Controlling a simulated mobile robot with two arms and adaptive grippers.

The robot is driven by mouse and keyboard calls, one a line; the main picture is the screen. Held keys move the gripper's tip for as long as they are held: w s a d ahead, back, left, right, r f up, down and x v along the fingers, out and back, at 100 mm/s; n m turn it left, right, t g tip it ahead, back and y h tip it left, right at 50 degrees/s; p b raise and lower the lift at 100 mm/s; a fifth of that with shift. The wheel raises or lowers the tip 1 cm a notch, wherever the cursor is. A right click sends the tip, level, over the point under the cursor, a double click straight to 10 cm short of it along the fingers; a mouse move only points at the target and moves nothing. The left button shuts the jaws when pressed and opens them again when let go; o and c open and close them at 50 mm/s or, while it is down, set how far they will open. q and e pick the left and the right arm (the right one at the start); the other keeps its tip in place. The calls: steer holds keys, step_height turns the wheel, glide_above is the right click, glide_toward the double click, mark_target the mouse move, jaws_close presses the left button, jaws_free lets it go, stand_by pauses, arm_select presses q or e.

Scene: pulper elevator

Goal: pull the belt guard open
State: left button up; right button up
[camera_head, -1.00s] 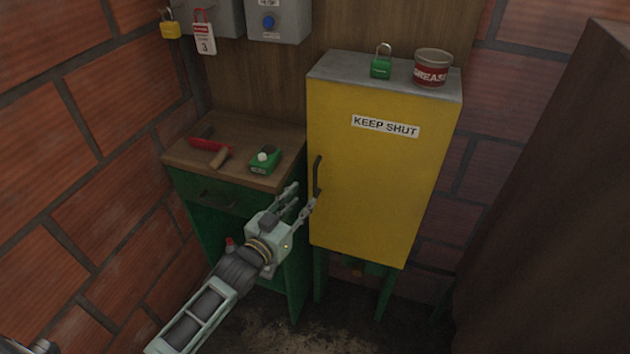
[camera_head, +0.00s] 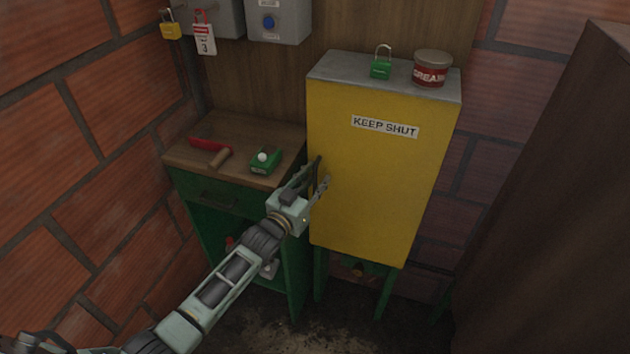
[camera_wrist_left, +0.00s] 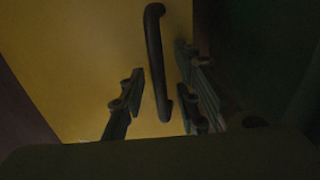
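The belt guard (camera_head: 375,180) is a yellow cabinet door marked KEEP SHUT, and it is closed. Its dark upright handle is at the left edge, mostly hidden by my gripper in the head view. In the left wrist view the handle (camera_wrist_left: 157,60) stands on the yellow face (camera_wrist_left: 75,60). My left gripper (camera_head: 322,174) is at the handle. In the left wrist view its open fingers (camera_wrist_left: 160,103) are either side of the handle's lower part, with gaps showing. My right gripper is not in view.
A green bench (camera_head: 180,154) with a red-and-wood tool (camera_head: 210,150) and a green box (camera_head: 265,160) stands left of the guard. A green padlock (camera_head: 381,68) and a grease tin (camera_head: 432,69) sit on top. A dark brown panel (camera_head: 560,200) is at the right.

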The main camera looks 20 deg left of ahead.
arm_select(q)
steer(key=shift+c, duration=0.2)
jaws_close()
steer(key=shift+s, duration=0.15)
